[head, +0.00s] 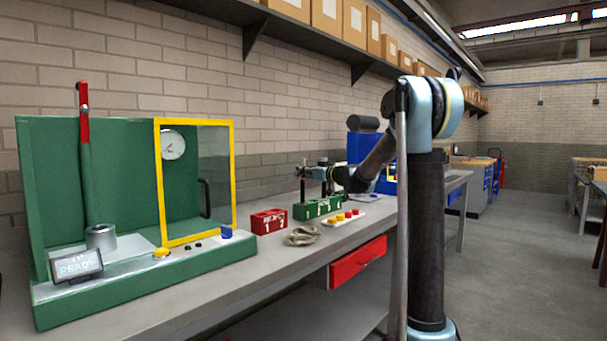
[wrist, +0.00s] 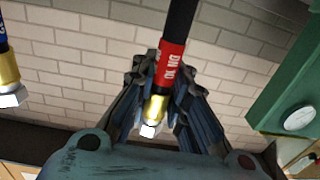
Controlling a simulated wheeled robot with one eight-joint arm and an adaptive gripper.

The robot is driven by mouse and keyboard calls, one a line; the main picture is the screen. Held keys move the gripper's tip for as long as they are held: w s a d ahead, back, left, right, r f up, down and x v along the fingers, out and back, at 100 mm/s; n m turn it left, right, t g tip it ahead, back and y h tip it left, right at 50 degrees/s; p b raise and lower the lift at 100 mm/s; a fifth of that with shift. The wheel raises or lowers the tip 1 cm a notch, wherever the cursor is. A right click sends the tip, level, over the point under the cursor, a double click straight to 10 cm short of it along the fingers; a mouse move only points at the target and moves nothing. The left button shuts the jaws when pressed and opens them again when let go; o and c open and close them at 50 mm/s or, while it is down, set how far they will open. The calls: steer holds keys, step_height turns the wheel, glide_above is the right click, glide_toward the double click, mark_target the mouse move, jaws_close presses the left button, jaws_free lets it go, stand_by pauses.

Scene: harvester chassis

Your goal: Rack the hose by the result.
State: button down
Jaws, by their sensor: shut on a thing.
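My gripper (head: 304,172) is above the back of the bench, over the racks. In the wrist view my gripper (wrist: 158,82) is shut on a black hose (wrist: 183,18) with a red DN 10 sleeve, brass ferrule and silver hex end. The same hose shows small and dark in the head view (head: 303,188). A red rack (head: 268,222) and a green rack (head: 318,208) stand side by side below; their lettering is too small to read. The green test rig (head: 120,290) has a display (head: 77,266) reading READY.
A yellow-framed clear guard (head: 158,190) and a lever with a red grip (head: 84,120) are on the rig. A cloth (head: 301,236) and a tray with yellow and red pieces (head: 344,218) lie in front of the racks. Another hose with a blue sleeve (wrist: 3,42) hangs at the wrist view's left.

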steer(key=shift+f, duration=0.35)
steer(key=c, duration=1.4)
jaws_free()
steer(key=v, duration=1.2)
